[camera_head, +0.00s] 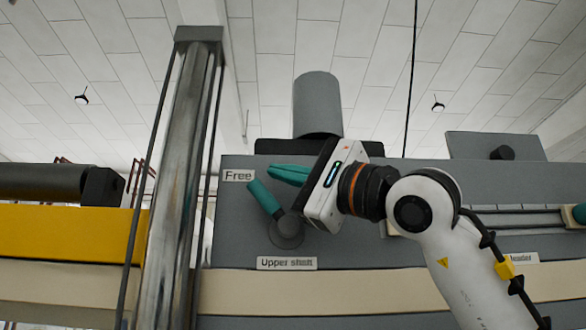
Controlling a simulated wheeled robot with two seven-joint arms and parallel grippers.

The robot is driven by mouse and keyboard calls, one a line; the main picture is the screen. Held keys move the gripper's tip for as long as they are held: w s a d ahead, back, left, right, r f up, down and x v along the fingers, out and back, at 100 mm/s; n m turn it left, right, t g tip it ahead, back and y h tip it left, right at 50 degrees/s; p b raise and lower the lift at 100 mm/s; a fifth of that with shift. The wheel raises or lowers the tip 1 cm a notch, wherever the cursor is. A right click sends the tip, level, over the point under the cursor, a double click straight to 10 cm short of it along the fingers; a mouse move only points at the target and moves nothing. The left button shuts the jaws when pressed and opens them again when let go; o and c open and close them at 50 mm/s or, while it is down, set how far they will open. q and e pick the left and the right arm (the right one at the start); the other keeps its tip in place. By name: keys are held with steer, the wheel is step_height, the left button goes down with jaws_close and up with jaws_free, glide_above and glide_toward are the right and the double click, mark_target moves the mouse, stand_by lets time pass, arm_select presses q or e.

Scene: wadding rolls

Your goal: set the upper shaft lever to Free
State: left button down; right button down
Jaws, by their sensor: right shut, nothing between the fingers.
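The upper shaft lever (264,197) has a teal handle on a round grey pivot (286,231), mounted on a grey panel. Its handle tilts up and to the left, with its tip a little below the "Free" label (238,176). The "Upper shaft" label (286,263) is below the pivot. My right gripper (272,173) comes in from the right with its teal fingers shut and empty. The fingers point left, just above and to the right of the handle's tip. I cannot tell whether they touch it. My left gripper is not in view.
A shiny vertical metal column (181,180) stands left of the panel. A yellow beam (75,231) and a dark roller (40,183) are at the far left. A grey cylinder (318,105) rises behind the panel. A slotted rail (510,218) lies to the right, partly behind my arm.

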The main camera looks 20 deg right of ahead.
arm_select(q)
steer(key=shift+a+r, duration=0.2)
arm_select(e)
steer(key=shift+a+n+g, duration=0.15)
steer(key=shift+n+g, duration=0.15)
